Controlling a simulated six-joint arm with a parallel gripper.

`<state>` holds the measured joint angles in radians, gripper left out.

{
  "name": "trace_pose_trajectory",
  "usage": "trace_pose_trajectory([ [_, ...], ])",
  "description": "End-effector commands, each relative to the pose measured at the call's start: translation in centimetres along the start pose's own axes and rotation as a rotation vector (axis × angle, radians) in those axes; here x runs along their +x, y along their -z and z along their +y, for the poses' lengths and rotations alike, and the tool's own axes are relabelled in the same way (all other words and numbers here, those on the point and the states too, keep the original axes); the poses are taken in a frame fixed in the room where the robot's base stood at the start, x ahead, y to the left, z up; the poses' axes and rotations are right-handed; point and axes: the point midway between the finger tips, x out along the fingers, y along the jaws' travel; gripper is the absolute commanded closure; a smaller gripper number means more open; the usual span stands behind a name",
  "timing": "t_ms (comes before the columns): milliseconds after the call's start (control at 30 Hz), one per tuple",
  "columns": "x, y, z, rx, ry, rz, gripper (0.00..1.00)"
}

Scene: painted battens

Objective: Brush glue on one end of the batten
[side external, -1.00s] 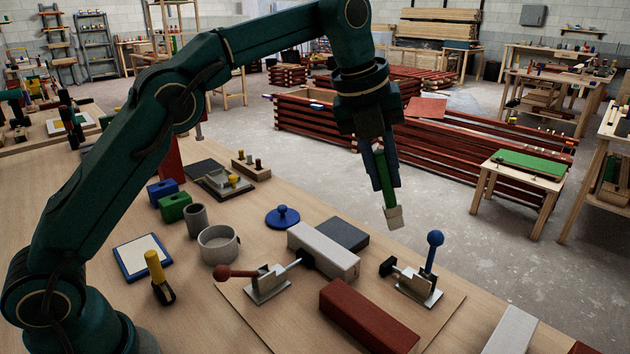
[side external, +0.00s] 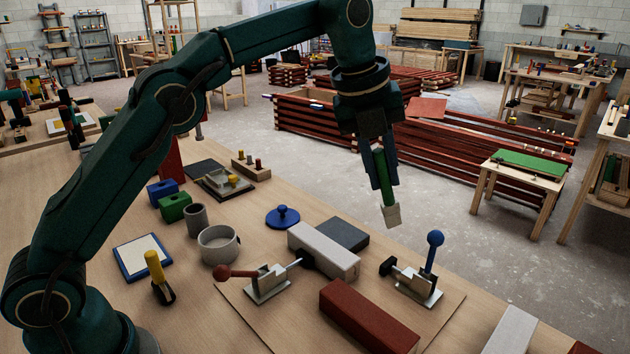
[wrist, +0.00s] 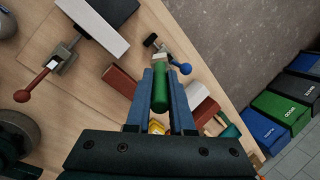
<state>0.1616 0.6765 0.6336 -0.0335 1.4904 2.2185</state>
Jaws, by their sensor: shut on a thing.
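My gripper (side external: 383,180) is shut on the green handle of a brush (side external: 391,214). A pale grey batten (side external: 325,250) lies at the left clamp (side external: 268,282). A dark red batten (side external: 368,318) lies in front of it, apart from my gripper. A grey round pot (side external: 219,245) stands left of the clamps.
The right clamp (side external: 415,280) has an upright blue-knobbed lever. A dark grey block (side external: 342,234) lies behind the pale batten.

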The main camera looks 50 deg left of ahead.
Motion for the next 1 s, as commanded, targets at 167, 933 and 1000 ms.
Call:
trace_pose_trajectory([
  [167,0.3,-0.3,1.6,-0.240,-0.046,-0.074,1.00],
  [933,-0.3,0.3,5.9,-0.656,-0.126,-0.199,1.00],
  [1000,0.3,0.5,6.1,-0.656,-0.126,-0.199,1.00],
])
